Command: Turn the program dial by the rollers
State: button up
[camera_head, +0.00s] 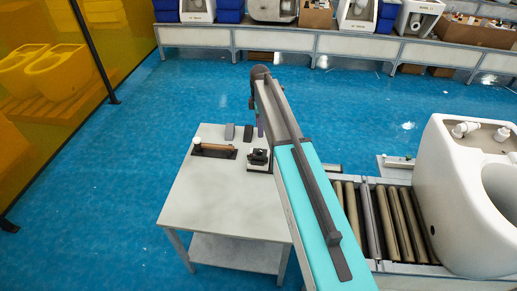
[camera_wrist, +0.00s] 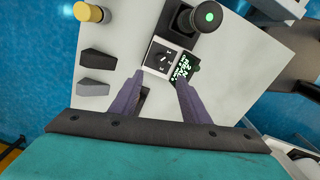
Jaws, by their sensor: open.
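The program dial (camera_wrist: 163,58) is a small black face with white marks on a grey box, seen in the wrist view on the pale table. A dark display with green writing (camera_wrist: 186,67) is beside it. In the head view a small dark unit (camera_head: 258,157) sits on the table beside my arm; its dial face cannot be made out. My gripper (camera_wrist: 160,80) has two purple fingers spread apart with nothing between them. The fingertips appear just short of the dial box in the wrist view; their height above it is unclear. In the head view my arm mostly hides the gripper.
A black round part with a green light (camera_wrist: 207,14) stands beside the dial box. Conveyor rollers (camera_head: 390,220) and a white toilet (camera_head: 460,190) are at right.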

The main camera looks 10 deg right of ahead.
aim_at(259, 150)
jog(key=shift+f+p, duration=1.65)
jog(key=shift+f, duration=5)
jog(key=c, duration=1.1)
jog(key=shift+o, duration=0.2)
